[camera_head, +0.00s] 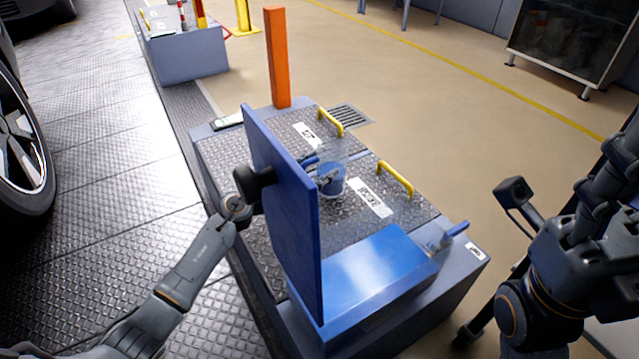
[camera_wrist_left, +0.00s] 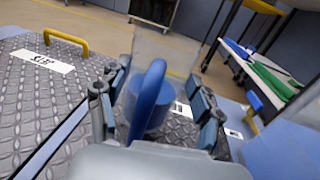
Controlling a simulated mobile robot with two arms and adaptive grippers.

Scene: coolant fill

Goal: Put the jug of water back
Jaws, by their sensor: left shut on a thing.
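The clear jug with blue water (camera_head: 334,186) is above or on the ribbed metal lid of the blue-grey cabinet, behind the upright blue panel; I cannot tell whether it touches the lid. In the left wrist view its blue handle (camera_wrist_left: 151,92) stands between the fingers of my left gripper (camera_wrist_left: 155,110), which is shut on it. The panel hides most of this gripper (camera_head: 325,178) in the head view. My right arm is at the right edge, apart from the cabinet; its fingers cannot be made out.
The upright blue panel (camera_head: 285,205) stands between my left forearm and the jug. Yellow handles (camera_head: 395,179) rise from the lids. A small clear container with a blue handle (camera_head: 456,229) sits at the cabinet's right corner. An orange post (camera_head: 277,60) stands behind.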

